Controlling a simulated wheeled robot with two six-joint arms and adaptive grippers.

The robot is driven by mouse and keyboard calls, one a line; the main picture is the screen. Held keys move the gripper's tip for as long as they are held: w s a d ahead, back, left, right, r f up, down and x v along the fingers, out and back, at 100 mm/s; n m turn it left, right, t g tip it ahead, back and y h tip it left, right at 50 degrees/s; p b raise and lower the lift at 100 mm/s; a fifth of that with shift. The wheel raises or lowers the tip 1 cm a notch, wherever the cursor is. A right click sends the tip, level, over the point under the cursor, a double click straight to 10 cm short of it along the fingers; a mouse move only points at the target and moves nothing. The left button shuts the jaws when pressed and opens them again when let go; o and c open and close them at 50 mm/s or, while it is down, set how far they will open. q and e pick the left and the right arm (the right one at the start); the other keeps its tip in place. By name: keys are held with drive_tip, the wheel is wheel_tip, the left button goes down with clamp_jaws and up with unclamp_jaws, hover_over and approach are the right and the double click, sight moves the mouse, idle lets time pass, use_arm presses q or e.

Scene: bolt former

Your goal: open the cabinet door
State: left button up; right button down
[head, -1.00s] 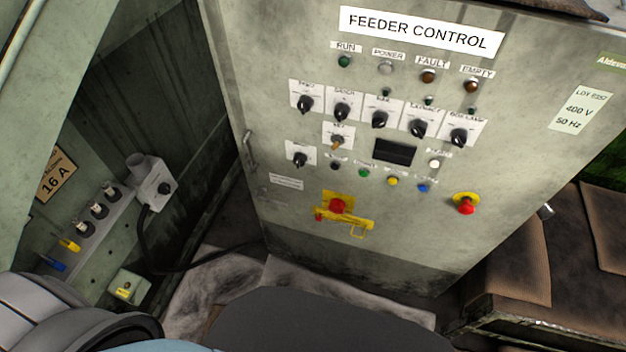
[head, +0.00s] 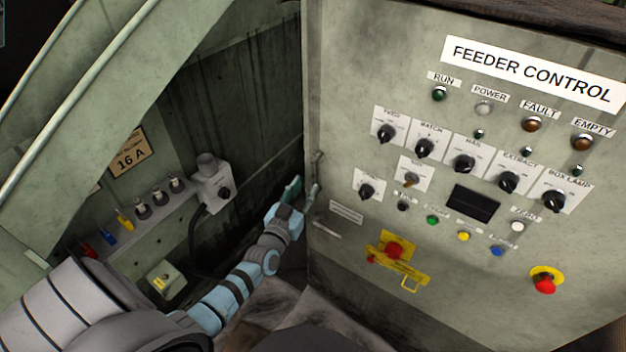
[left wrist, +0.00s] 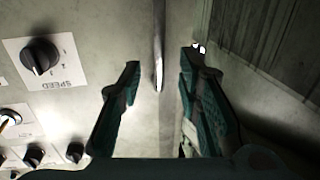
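The cabinet door (head: 400,60) is a worn grey-green panel headed FEEDER CONTROL and looks shut. Its upright bar handle (head: 315,182) is near the door's left edge. My left gripper (head: 300,190) is at the handle, just left of it in the head view. In the left wrist view the two dark green fingers of the left gripper (left wrist: 160,66) are spread apart. The handle (left wrist: 158,45) shows as a thin bar between them, with a gap on each side; I see no clear contact. My right gripper is not in view.
The door carries knobs, lamps, a yellow lockout hasp (head: 398,262) and a red emergency button (head: 545,281). Left of it, a grey socket box (head: 213,188) with a cable sits on a side wall. A small box (head: 166,281) is lower.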

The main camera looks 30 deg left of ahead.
sight(312, 177)
use_arm(q)
drive_tip(key=w, duration=0.2)
drive_tip(key=w+b, duration=0.1)
drive_tip(key=w+a+b, duration=0.1)
drive_tip(key=w, duration=0.1)
drive_tip(key=shift+w+f, duration=0.3)
drive_tip(key=shift+f, duration=0.05)
drive_tip(key=shift+w+r, duration=0.2)
drive_tip(key=shift+w, duration=0.2)
drive_tip(key=shift+c, duration=0.5)
clamp_jaws()
